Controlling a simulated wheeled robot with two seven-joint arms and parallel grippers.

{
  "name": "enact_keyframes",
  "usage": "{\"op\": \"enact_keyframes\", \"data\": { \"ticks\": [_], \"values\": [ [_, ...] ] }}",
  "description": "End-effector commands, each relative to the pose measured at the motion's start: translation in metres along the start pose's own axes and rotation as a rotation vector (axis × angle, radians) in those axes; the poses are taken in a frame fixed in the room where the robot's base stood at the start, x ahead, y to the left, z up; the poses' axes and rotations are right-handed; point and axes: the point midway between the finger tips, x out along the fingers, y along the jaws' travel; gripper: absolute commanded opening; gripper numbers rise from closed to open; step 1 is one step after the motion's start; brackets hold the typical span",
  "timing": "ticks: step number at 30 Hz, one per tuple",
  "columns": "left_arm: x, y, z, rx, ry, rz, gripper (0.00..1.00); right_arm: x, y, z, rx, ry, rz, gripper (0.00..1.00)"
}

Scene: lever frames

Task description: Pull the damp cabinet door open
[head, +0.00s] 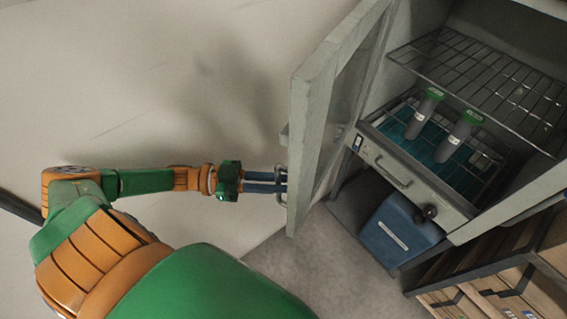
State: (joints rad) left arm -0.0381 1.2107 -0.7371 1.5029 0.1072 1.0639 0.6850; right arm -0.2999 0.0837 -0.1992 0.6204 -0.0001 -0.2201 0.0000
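The grey-framed damp cabinet door (322,98) stands wide open, swung out to the left of the cabinet (520,200), with a see-through panel in its frame. My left gripper (281,182) reaches in from the left and meets the outer side of the door near its lower edge. A small part of the door handle (284,135) shows at the door's outer face, above the gripper. The fingertips are partly lost against the door, so I cannot tell whether they are closed on the handle. My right gripper is not in view.
Inside the cabinet are a wire shelf (490,85) and, below it, two green-capped tubes (423,112) (461,136) over a teal tray (410,134). A drawer-like front with a handle (393,172) and a blue container (392,236) are lower. A wooden rack (520,275) stands bottom right.

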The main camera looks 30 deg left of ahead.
Motion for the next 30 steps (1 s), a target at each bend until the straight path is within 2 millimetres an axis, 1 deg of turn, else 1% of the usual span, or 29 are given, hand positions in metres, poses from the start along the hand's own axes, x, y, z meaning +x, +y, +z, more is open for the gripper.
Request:
{"op": "enact_keyframes", "data": {
  "ticks": [8, 9, 12, 20, 22, 25, 27, 28, 30],
  "values": [
    [0.000, -0.001, -0.001, 0.001, 0.001, -0.002, 0.00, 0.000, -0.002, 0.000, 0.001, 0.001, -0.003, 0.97],
    [0.000, -0.001, -0.001, 0.002, 0.001, -0.002, 0.23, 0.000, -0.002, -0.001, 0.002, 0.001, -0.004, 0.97],
    [0.000, -0.001, -0.001, 0.002, 0.001, -0.002, 0.47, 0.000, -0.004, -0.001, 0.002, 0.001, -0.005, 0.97],
    [0.000, -0.001, -0.001, 0.002, 0.001, -0.001, 0.47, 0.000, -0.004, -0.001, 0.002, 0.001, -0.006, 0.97],
    [0.000, -0.001, -0.004, 0.002, 0.001, -0.001, 0.47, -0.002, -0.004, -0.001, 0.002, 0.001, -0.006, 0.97],
    [0.000, -0.001, -0.018, 0.004, 0.000, 0.000, 0.47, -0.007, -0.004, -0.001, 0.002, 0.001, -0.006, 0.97],
    [0.000, -0.001, -0.032, 0.002, -0.002, 0.001, 0.47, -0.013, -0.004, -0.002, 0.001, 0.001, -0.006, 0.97],
    [0.000, 0.001, -0.039, 0.001, -0.002, 0.002, 0.47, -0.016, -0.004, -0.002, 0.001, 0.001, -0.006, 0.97],
    [0.000, 0.013, -0.053, -0.004, -0.003, 0.003, 0.47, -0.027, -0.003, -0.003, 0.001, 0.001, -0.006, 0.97]
  ]
}}
